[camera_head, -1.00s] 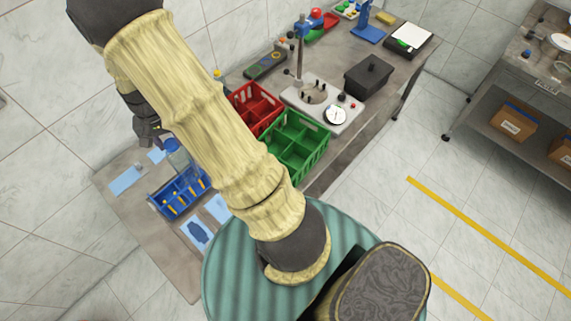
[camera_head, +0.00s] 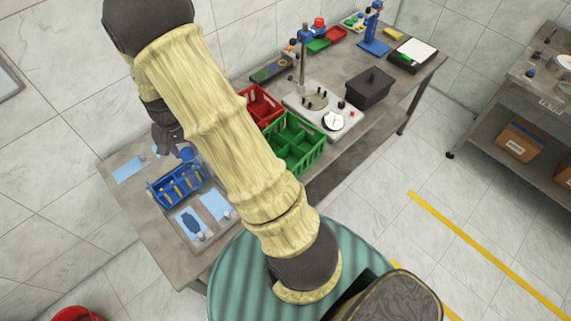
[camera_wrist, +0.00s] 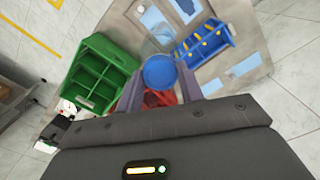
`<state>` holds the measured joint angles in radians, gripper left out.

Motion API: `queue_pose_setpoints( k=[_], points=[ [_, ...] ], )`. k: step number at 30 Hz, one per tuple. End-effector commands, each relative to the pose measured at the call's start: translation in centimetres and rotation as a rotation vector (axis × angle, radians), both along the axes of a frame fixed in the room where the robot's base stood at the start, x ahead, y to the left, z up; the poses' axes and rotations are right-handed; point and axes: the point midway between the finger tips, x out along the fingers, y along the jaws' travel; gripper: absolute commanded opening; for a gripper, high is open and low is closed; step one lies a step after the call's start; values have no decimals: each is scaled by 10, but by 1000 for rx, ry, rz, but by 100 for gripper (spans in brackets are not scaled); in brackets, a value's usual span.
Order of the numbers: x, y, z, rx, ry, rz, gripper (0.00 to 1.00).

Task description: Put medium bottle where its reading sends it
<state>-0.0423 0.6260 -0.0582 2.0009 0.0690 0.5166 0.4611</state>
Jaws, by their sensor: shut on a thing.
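My gripper (camera_wrist: 158,90) is shut on a bottle whose round blue top (camera_wrist: 158,72) shows between the fingers in the wrist view. In the head view my gripper (camera_head: 170,138) is partly behind my arm, and a bit of the bottle (camera_head: 186,153) shows below it, near the blue rack. The bottle's size and any label cannot be read. A green divided crate (camera_head: 318,150) stands on the bench, with a red divided crate (camera_head: 246,92) behind it, partly hidden by my arm. A station with a white round dial (camera_head: 333,120) stands beyond; its reading is too small to tell.
A blue rack (camera_head: 158,199) with yellow-orange pieces stands near light blue mats (camera_head: 215,207). A dark lidded box (camera_head: 368,88) and a blue stand (camera_head: 374,46) are farther back. A red round container (camera_head: 78,314) is on the floor.

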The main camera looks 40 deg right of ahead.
Motion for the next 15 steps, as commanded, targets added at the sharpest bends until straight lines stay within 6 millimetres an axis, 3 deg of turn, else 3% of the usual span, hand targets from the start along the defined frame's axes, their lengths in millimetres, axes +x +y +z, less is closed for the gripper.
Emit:
queue_pose_setpoints(
  k=[4, 15],
  points=[
    [0, 1, 1, 0, -1, 3, 17],
    [11, 4, -25, 0, -2, 50, 17]
  ],
)
